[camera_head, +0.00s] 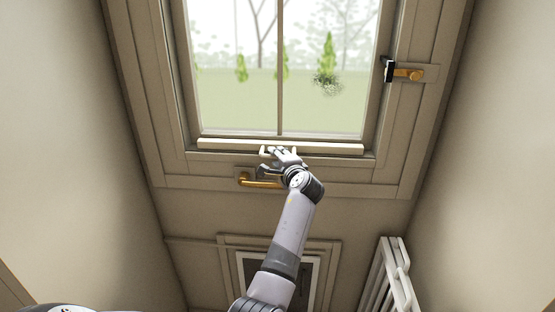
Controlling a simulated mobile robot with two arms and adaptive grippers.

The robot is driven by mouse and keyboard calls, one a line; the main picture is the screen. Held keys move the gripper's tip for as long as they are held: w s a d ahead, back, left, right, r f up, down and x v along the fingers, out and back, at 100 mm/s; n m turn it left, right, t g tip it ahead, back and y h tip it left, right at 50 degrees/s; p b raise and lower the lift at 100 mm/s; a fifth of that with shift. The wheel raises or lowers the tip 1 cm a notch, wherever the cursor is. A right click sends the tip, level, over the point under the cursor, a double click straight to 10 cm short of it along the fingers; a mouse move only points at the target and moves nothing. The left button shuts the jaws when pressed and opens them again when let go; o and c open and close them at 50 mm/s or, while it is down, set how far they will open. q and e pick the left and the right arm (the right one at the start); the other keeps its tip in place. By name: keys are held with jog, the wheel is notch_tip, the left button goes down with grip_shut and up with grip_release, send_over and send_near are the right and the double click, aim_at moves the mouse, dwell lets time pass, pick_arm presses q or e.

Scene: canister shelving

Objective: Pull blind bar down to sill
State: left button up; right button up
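A long pale bar (330,148), which looks like the blind bar, lies across the bottom of the window, just above the lower frame. The glass above it is uncovered. One arm of mine, seemingly the left, reaches up from below. Its gripper (277,152) is at the middle of the bar, in front of its lower edge. Small pale finger parts overlap the bar there. I cannot tell whether they are closed on it or only touching it. My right gripper is not in view.
A brass handle (258,183) sits on the lower frame close to my wrist. A brass and black latch (405,73) is on the right frame. White folded slats (390,275) lean at lower right. A framed panel (318,275) is below the window.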

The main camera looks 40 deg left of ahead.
pick_arm(q)
jog(key=shift+r, duration=0.15)
jog(key=v, duration=1.2)
jog(key=shift+f, duration=0.2)
